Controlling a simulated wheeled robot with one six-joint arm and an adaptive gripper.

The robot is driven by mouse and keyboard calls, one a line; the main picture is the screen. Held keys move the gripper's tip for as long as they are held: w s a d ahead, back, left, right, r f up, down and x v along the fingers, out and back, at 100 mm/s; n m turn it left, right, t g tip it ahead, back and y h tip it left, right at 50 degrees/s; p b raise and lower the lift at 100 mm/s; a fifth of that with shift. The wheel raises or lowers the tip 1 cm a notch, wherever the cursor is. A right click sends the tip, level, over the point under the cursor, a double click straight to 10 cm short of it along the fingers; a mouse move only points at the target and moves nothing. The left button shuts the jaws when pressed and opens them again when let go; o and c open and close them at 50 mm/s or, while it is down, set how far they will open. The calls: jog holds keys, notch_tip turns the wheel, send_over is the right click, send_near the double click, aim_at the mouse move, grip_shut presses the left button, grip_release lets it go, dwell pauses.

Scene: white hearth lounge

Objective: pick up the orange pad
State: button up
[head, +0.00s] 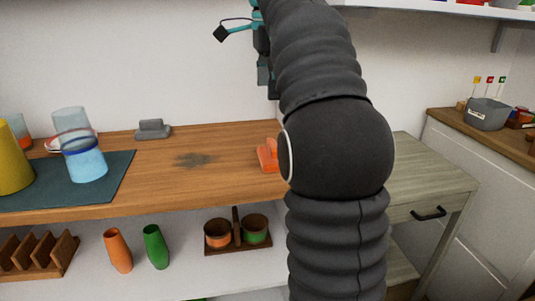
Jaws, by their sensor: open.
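The orange pad (265,157) lies on the wooden counter (225,185), close to its right end. It seems to have a raised grip on top. Its right side is hidden behind my black arm. My gripper (264,75) is high in the picture against the white wall, above the pad and well apart from it. It is partly covered by my arm, and I see nothing held in it.
A grey pad (152,131) lies at the counter's back. A dark smudge (193,160) marks the wood between the pads. A blue glass (84,162) and a yellow cylinder (13,158) stand left on a dark mat (118,178). A shelf (440,9) overhangs upper right.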

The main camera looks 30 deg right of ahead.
aim_at(269, 143)
notch_tip(269, 143, down, 8)
jog(key=shift+d+f+b, duration=0.15)
jog(key=shift+f+b, duration=0.05)
jog(key=shift+b, duration=0.3)
jog(key=shift+s+d+f+b, duration=0.1)
jog(key=shift+d+f+b, duration=0.1)
jog(key=shift+f, duration=0.7)
jog(key=shift+w+d+f+b, duration=0.1)
jog(key=shift+f+b, duration=0.05)
jog(key=shift+f, duration=0.7)
jog(key=shift+s+d+f+b, duration=0.1)
jog(key=shift+d+f+b, duration=0.1)
jog(key=shift+f, duration=0.7)
jog(key=shift+a, duration=0.1)
jog(key=c, duration=1.2)
